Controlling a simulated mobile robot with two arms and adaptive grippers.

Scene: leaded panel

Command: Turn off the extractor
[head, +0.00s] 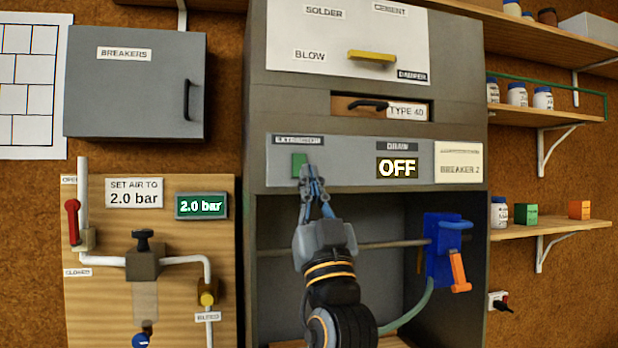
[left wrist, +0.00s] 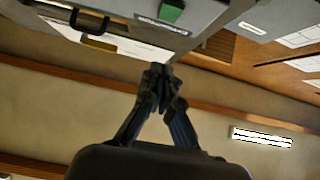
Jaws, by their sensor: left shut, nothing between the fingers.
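The extractor's front panel (head: 345,172) is grey, with a green button or switch (head: 299,163) at its left under a small label too small to read. Its "DRAW" display (head: 397,167) reads OFF. My left gripper (head: 307,172) is shut and empty, its fingertips right by the lower right of the green switch; I cannot tell whether they touch it. In the left wrist view the shut fingertips (left wrist: 157,72) are in the middle, and the green switch (left wrist: 171,10) shows at the top, apart from them in the picture. My right gripper is not in view.
A blue tool holder (head: 441,250) with an orange-handled tool hangs inside the open hood. A "BREAKER 2" label (head: 458,162) is right of the display. The grey breakers box (head: 136,85) and the air board (head: 100,300) stand at left. Shelves with jars (head: 516,95) are at right.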

